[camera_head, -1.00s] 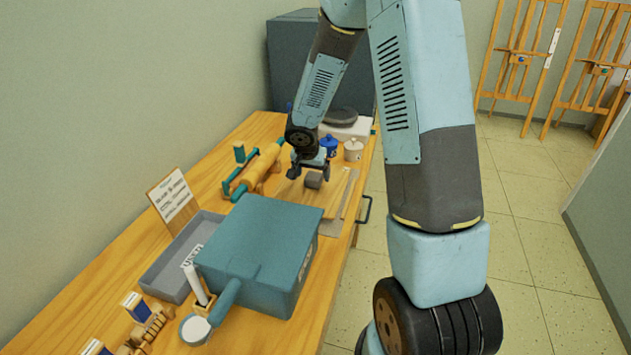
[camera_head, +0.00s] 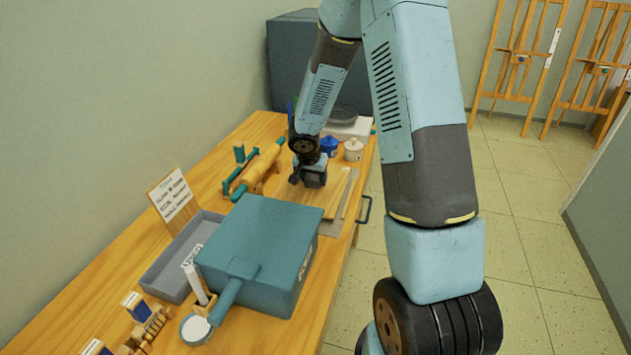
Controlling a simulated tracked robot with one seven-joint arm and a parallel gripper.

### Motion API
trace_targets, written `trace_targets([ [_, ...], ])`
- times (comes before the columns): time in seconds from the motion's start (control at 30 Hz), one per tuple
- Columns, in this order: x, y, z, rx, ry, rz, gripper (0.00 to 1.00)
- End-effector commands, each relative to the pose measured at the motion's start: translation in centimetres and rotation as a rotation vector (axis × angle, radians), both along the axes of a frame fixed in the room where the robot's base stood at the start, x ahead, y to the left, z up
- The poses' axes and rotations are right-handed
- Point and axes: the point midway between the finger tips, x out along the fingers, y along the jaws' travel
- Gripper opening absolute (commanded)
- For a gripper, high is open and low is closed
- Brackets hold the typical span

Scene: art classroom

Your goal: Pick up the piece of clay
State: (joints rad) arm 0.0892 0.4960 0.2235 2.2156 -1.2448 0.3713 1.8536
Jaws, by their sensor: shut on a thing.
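The piece of clay (camera_head: 314,181) is a small grey-brown lump on or just above the wooden board (camera_head: 325,200) in the middle of the workbench. My gripper (camera_head: 307,177) is down at the lump and shut on it. The fingers and the gripper body hide much of the clay. I cannot tell whether the clay still touches the board.
A teal box (camera_head: 262,250) stands in front on the workbench (camera_head: 85,297), beside a grey tray (camera_head: 165,265). A rolling pin (camera_head: 258,168) lies left of the board. Blue (camera_head: 328,146) and white (camera_head: 353,149) jars stand behind. A metal ruler (camera_head: 347,197) lies at the right.

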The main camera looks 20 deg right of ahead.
Motion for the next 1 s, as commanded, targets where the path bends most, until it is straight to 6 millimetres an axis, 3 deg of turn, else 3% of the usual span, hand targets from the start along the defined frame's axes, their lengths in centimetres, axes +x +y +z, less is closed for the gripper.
trace_targets([
  [0.2, 0.0, 0.0, -0.1, 0.001, 0.002, 0.000, 0.24],
  [0.57, 0.0, 0.0, 0.5, -0.001, -0.001, 0.000, 0.23],
  [0.8, -0.1, 0.0, 3.5, 0.000, -0.004, -0.002, 0.23],
  [1.0, -2.8, 0.2, 6.6, 0.000, -0.004, 0.000, 0.23],
])
